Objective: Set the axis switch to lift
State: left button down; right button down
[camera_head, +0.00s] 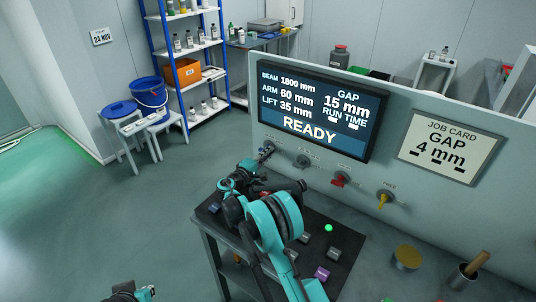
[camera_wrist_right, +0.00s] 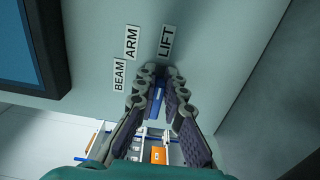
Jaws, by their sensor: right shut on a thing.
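The axis switch is at the left end of the grey panel, mostly hidden by my gripper in the head view. In the right wrist view its blue handle (camera_wrist_right: 157,97) shows between my fingers. The labels BEAM (camera_wrist_right: 119,75), ARM (camera_wrist_right: 132,42) and LIFT (camera_wrist_right: 167,42) are on the panel around the fingertips. My right gripper (camera_wrist_right: 157,75) is shut on the switch, and it also shows in the head view (camera_head: 254,164). I cannot tell for sure which label the handle points to. My left gripper (camera_head: 138,294) shows only partly at the bottom edge.
The screen (camera_head: 318,108) reads READY, LIFT 35 mm and GAP 15 mm. The job card (camera_head: 448,145) reads GAP 4 mm. A grey knob (camera_head: 302,161), a red knob (camera_head: 340,179) and a yellow knob (camera_head: 385,198) sit to the right. A dark table (camera_head: 345,243) stands below.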

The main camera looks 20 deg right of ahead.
jog(key=c, duration=1.6)
grip_release()
jog(key=v, duration=1.2)
jog(key=shift+s, duration=0.1)
